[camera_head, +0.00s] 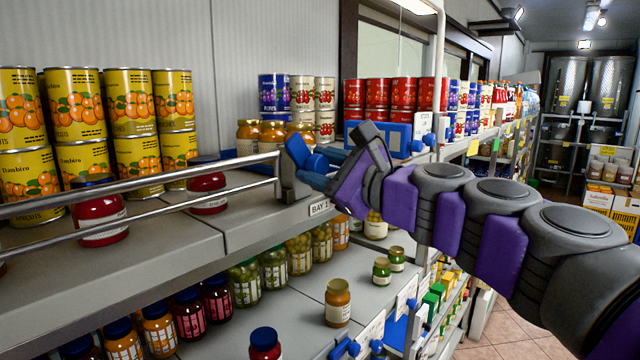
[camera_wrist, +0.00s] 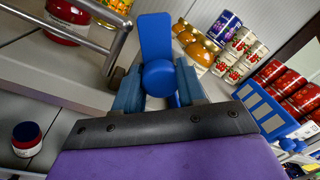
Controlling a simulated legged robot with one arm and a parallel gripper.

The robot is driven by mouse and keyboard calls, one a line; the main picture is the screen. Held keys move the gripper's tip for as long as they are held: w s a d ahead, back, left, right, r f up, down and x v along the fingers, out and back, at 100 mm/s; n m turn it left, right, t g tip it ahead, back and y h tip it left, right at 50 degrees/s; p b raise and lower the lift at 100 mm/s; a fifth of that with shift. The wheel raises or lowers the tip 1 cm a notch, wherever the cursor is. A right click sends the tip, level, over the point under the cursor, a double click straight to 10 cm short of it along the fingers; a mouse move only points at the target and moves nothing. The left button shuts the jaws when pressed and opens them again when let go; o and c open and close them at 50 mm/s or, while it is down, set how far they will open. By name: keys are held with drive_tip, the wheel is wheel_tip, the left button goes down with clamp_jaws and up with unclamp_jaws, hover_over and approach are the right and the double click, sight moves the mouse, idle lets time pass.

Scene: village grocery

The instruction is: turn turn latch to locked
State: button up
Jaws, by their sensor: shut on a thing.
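The blue turn latch (camera_wrist: 156,38) has a flat paddle and a round hub. In the wrist view its paddle points up, slightly left, and the hub sits between my two fingers. In the head view the latch (camera_head: 317,162) is at the grey end post of the shelf rail, partly hidden by my fingers. My gripper (camera_head: 322,170) reaches in from the right and is shut on the latch. It also shows in the wrist view (camera_wrist: 159,88), with a finger on each side of the hub. The latch's markings are not visible.
Two metal rails (camera_head: 140,185) run along the shelf front (camera_head: 190,250) left of the latch. A blue box (camera_head: 385,135) and red cans (camera_head: 375,100) stand behind my gripper. More jars fill the shelf below.

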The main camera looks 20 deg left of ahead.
drive_tip(key=n+b, duration=0.2)
drive_tip(key=n, duration=0.1)
drive_tip(key=n+b, duration=0.3)
drive_tip(key=n, duration=0.1)
drive_tip(key=shift+w+f+y+b, duration=0.1)
drive_tip(key=shift+f+y+b, duration=0.1)
drive_tip(key=shift+y+b, duration=0.15)
drive_tip(key=n+g+b, duration=0.1)
drive_tip(key=n+b, duration=0.3)
drive_tip(key=n, duration=0.1)
drive_tip(key=shift+n, duration=0.3)
drive_tip(key=o, duration=1)
drive_tip(key=shift+y, duration=0.25)
drive_tip(key=shift+r, duration=0.1)
drive_tip(key=v, duration=1.7)
drive_tip(key=shift+d, duration=0.25)
